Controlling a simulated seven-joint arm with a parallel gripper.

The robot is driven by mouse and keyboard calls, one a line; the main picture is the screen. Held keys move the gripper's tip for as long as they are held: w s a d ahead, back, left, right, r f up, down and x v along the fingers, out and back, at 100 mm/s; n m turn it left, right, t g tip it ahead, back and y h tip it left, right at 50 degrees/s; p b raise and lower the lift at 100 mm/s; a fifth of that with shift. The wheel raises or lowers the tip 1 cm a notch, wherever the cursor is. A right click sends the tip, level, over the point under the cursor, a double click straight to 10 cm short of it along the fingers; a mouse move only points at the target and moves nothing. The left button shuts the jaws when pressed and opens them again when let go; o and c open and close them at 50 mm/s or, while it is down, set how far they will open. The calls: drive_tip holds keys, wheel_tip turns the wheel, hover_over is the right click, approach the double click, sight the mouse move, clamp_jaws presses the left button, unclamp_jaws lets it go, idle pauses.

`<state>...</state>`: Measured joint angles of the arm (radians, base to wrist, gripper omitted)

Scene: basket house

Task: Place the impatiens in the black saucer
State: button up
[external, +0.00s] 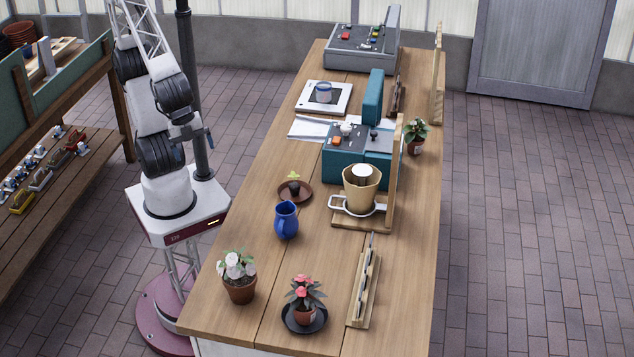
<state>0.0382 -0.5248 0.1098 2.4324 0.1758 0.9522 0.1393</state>
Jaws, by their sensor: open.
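The black saucer (289,324) lies at the near end of the wooden table. A small terracotta pot with a coral-pink flowering plant (305,296) stands in it, upright. To its left, apart from the saucer, a larger terracotta pot holds a plant with pale pink-white flowers (239,270). A third potted plant with green leaves and a pale flower (416,133) is at the table's right edge. Which one is the impatiens I cannot tell for certain. My gripper (194,148) is open and empty, left of the table and far from all the pots.
A wooden rack (363,289) lies right of the black saucer. A tan cone in a stand (362,188) and teal machine (357,152) are farther back. Bare wood lies between jug and front pots.

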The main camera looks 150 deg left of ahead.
drive_tip(key=s+d+n+h, duration=0.1)
drive_tip(key=s+n, duration=0.1)
drive_tip(key=s, duration=0.4)
drive_tip(key=shift+d+f+n+t+h, duration=0.3)
drive_tip(key=shift+f+n+h, duration=0.1)
idle(0.9)
